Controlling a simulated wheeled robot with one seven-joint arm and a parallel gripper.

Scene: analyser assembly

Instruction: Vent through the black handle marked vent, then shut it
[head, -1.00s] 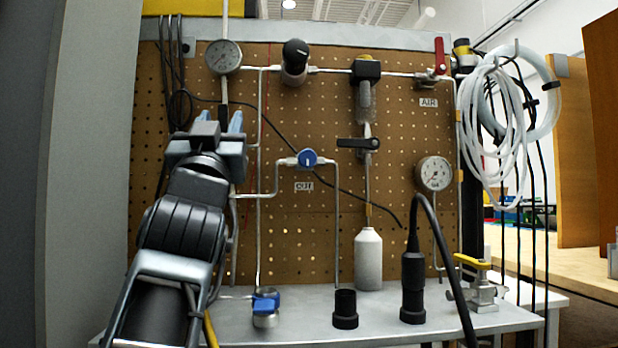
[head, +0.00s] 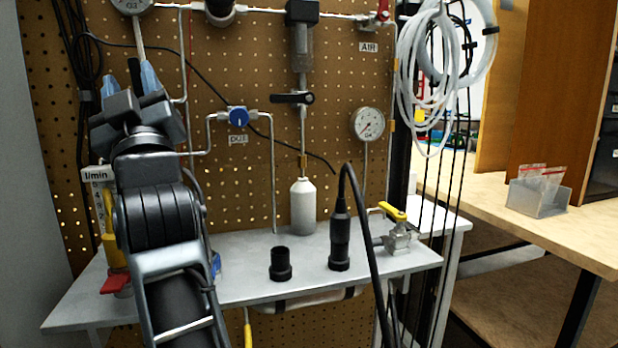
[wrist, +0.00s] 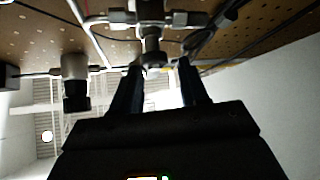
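A black lever handle (head: 292,98) lies level across the vertical line under the clear filter bowl, above a white bottle (head: 303,207). I see no label reading "vent" in either view, so I cannot confirm this is the named handle. My gripper (head: 130,84) is at the left of the pegboard, left of the black handle and clearly apart from it. In the wrist view, its two dark fingers (wrist: 160,88) are spread with nothing held between them. A metal fitting with a round stem (wrist: 152,50) shows just beyond the fingertips; I cannot tell its distance.
A blue knob (head: 238,117) marked OUT sits between gripper and black handle. A gauge (head: 367,124), red handle (head: 382,10) and coiled white tubes (head: 425,80) are to the right. Black cylinders (head: 281,264) and a yellow-handled valve (head: 397,236) stand on the grey shelf (head: 235,270).

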